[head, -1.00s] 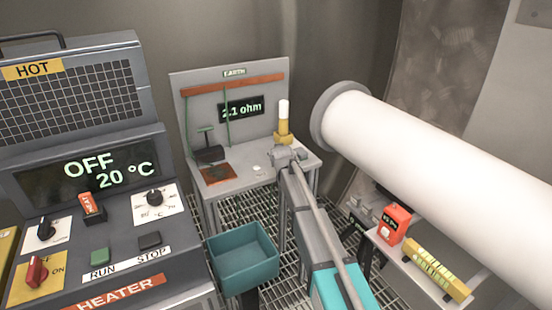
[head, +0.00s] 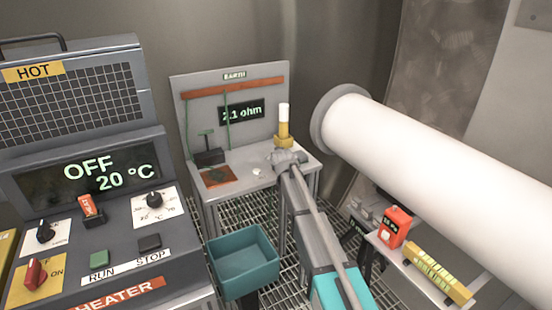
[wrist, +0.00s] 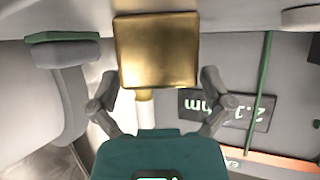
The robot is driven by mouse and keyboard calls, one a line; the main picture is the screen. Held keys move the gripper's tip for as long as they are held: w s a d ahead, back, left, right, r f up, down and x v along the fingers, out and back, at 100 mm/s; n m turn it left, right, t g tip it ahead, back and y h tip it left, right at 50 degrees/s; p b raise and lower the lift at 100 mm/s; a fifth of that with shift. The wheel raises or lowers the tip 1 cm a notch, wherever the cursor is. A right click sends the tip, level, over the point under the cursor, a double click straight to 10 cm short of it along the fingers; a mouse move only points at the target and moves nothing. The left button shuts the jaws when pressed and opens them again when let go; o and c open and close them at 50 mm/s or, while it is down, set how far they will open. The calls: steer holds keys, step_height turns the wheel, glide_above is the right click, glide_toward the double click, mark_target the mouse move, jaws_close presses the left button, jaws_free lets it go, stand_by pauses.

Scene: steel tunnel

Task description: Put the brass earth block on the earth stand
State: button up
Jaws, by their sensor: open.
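The brass earth block (head: 284,142) shows at the right part of the earth stand (head: 240,188), a grey table with an upright back panel. My gripper (head: 285,157) is just in front of the block and hides its lower part in the head view. In the wrist view the block (wrist: 157,50) is a plain gold square beyond and between the fingertips. My gripper (wrist: 158,80) is open there, with a finger on each side and gaps beside the block. Whether the block rests on the tabletop is hidden.
A white-topped yellow post (head: 284,120) rises behind the block. A dark clamp with a green handle (head: 208,156) and a copper-coloured plate (head: 217,177) are on the stand's left. A teal bin (head: 243,262) is in front, the heater (head: 100,220) left, a large white cylinder (head: 430,165) right.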

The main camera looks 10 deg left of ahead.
steer(key=shift+r, duration=0.15)
steer(key=p+v, duration=0.6)
steer(key=v, duration=0.6)
stand_by(0.7)
steer(key=s+d+f+m+g+h, duration=0.1)
steer(key=s+d+f+g, duration=0.2)
steer(key=s+d, duration=0.35)
steer(key=s+d+f+m+g+h, duration=0.1)
steer(key=s+d+f+g+h, duration=0.1)
steer(key=s+d+f, duration=0.35)
steer(key=s+d+g, duration=0.3)
steer(key=s+d, duration=0.3)
steer(key=s, duration=0.3)
steer(key=s+d+f+g, duration=0.1)
steer(key=s+d+g, duration=0.3)
steer(key=s+d, duration=0.3)
steer(key=s, duration=0.3)
